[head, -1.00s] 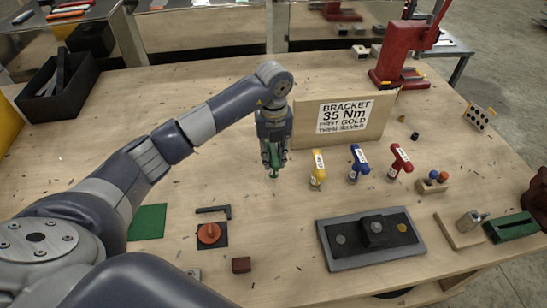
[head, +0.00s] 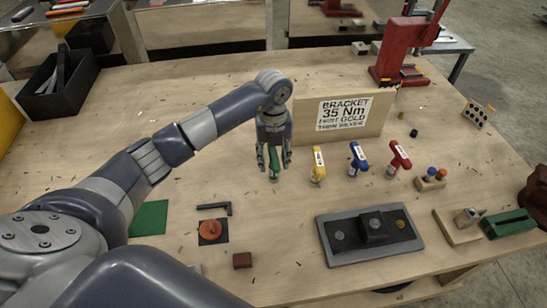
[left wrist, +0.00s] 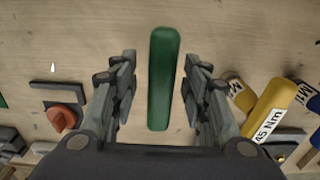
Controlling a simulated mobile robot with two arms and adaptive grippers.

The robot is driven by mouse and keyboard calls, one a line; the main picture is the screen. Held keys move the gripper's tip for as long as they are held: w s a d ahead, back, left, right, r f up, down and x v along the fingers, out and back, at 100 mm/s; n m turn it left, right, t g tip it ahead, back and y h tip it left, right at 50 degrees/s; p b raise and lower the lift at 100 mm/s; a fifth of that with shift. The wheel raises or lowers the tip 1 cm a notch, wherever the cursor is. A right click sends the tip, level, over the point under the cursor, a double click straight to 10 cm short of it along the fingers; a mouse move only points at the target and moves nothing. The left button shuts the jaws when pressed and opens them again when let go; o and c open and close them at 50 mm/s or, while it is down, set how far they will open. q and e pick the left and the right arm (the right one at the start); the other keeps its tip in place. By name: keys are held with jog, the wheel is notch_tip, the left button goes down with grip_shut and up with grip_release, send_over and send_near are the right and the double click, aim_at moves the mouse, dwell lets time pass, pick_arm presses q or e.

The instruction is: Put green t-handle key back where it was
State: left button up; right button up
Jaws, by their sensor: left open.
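The green t-handle key (head: 275,165) stands at the left end of the row of t-handle keys. In the left wrist view its green handle (left wrist: 164,80) lies between my open fingers, with a gap on both sides. My left gripper (head: 274,168) is open around the handle, pointing down. The yellow key (head: 318,164), the blue key (head: 358,158) and the red key (head: 399,157) stand to its right. The green key's lower end is hard to make out. My right gripper is not in view.
A sign board (head: 345,116) stands behind the keys. A grey tray (head: 336,261) with a dark block is in front right. A black hex key (head: 215,207) and an orange knob (head: 210,230) lie front left. A black bin (head: 58,88) is at back left.

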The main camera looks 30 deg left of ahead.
pick_arm(q)
notch_tip(320, 180, up, 11)
jog(key=b, duration=0.3)
jog(key=shift+r, duration=0.5)
